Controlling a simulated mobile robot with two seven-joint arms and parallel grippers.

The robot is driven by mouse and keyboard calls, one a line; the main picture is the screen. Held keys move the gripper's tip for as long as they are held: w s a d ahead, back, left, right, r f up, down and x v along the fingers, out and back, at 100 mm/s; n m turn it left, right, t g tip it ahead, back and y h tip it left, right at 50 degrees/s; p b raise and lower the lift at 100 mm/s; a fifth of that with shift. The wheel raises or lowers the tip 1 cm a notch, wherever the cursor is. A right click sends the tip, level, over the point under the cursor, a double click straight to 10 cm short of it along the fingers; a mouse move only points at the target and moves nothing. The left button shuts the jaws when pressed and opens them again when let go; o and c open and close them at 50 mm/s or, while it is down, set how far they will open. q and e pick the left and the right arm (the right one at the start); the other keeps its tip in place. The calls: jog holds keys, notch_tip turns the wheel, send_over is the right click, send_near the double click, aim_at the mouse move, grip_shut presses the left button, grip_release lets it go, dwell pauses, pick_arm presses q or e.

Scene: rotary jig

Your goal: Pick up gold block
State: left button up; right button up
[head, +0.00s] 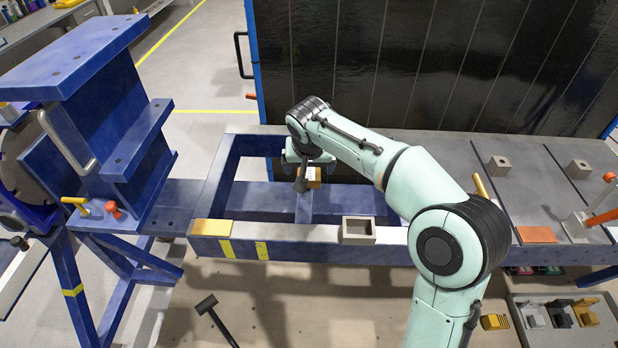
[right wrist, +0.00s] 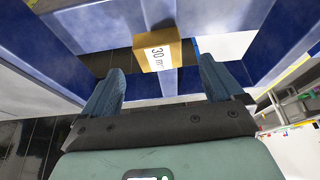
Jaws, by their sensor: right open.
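The gold block (head: 315,174) sits at the blue frame's middle cross beam, partly hidden by my right gripper (head: 302,178). In the right wrist view the gold block (right wrist: 157,50) shows a "30" marking on its pale face. The fingers of my right gripper (right wrist: 165,84) are spread wide, with nothing between them. The block appears just beyond the fingertips, roughly centred between them in the picture. I cannot tell the exact gap. My left gripper is in neither view.
The blue frame (head: 270,253) has open bays around the block. A gold plate (head: 212,227) and a grey hollow block (head: 358,230) sit on its front rail. A dark panel (head: 430,65) stands behind. A hammer (head: 215,318) lies below, and a blue jig stand (head: 95,60) is at left.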

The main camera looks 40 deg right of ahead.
aim_at(309, 175)
jog(key=x, duration=0.4)
jog(key=shift+f, duration=0.3)
jog(key=shift+r, duration=0.1)
grip_shut()
